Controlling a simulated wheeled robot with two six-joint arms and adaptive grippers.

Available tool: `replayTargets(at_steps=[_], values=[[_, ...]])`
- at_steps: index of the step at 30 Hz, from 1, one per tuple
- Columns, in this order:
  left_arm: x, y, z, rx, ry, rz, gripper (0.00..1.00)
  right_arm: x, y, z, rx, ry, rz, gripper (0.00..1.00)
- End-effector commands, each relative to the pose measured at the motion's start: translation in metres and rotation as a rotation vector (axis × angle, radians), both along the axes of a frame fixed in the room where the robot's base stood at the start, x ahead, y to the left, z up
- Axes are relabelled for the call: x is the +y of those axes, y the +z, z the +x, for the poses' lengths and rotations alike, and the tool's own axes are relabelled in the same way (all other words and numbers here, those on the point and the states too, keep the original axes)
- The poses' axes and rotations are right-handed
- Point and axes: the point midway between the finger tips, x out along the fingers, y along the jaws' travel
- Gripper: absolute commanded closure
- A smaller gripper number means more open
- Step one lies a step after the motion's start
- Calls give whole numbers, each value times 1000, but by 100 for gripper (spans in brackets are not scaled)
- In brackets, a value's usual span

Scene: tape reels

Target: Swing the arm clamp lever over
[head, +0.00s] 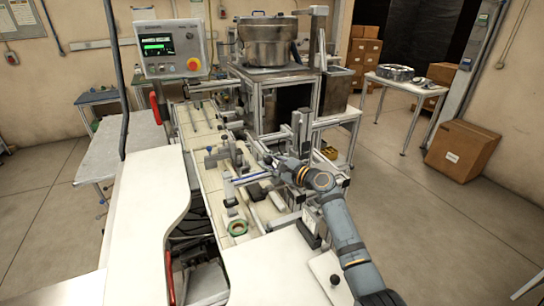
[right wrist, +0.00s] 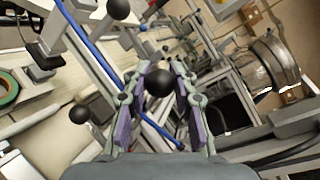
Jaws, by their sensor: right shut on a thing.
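My right gripper (head: 273,166) reaches over the middle of the machine from the lower right. In the right wrist view, its fingers (right wrist: 161,70) are shut around a black ball knob (right wrist: 159,83), which appears to top the clamp lever. The lever's shaft below the knob is mostly hidden by the knob and fingers. In the head view, the gripper itself hides the knob. I cannot tell the lever's tilt. My left gripper shows in neither view.
Other black ball knobs (right wrist: 79,113) stand close to the fingers, with metal rails and blue hoses around. A control panel (head: 172,50) stands at back left, a steel bowl (head: 267,42) behind. Open floor lies right.

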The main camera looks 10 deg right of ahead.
Motion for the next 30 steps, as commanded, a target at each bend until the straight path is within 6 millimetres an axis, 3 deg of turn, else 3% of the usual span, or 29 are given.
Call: replayTargets(at_steps=[3, 12, 30], values=[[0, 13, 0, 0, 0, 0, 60, 7, -1, -2, -12, 1, -87, 100], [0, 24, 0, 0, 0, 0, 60, 21, -13, -5, -51, 1, -277, 100], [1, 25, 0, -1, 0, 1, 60, 28, -24, -7, -43, 4, -269, 100]])
